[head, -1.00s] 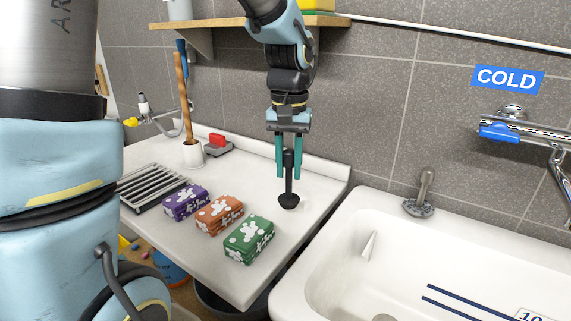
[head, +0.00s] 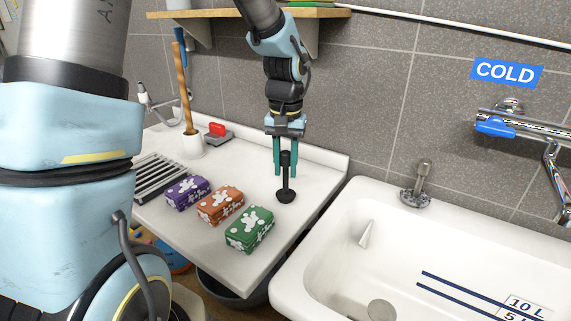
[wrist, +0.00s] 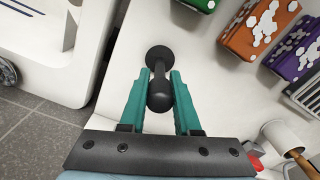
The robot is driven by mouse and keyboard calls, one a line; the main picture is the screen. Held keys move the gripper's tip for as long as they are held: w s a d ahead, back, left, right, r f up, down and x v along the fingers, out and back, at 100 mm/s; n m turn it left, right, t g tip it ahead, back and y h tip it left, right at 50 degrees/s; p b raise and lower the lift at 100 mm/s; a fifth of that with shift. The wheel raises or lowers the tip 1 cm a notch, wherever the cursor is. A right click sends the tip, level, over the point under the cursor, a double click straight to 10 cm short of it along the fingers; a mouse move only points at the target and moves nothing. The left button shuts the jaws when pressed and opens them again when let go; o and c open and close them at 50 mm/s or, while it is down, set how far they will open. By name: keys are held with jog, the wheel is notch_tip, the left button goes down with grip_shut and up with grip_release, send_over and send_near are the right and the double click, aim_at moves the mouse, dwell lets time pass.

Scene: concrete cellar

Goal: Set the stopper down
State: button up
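The stopper (head: 286,186) is black, with a rounded handle and a wider round foot. It stands upright near the right side of the white counter (head: 240,172). My gripper (head: 286,172) points down with its two teal fingers on either side of the handle, seeming to press on it. In the wrist view the stopper (wrist: 158,58) shows between the fingertips (wrist: 160,75), its foot beyond them. The foot is at or very near the counter top; I cannot tell whether it touches.
Green (head: 250,230), orange (head: 220,205) and purple (head: 187,193) patterned boxes lie to the left of the stopper. A white basin (head: 330,235) is on the right. The counter around the stopper is clear.

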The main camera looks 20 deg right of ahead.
jog(key=o, duration=0.4)
jog(key=shift+o, duration=0.2)
notch_tip(320, 180, up, 8)
jog(key=shift+f+b, duration=0.1)
jog(key=shift+b, duration=0.55)
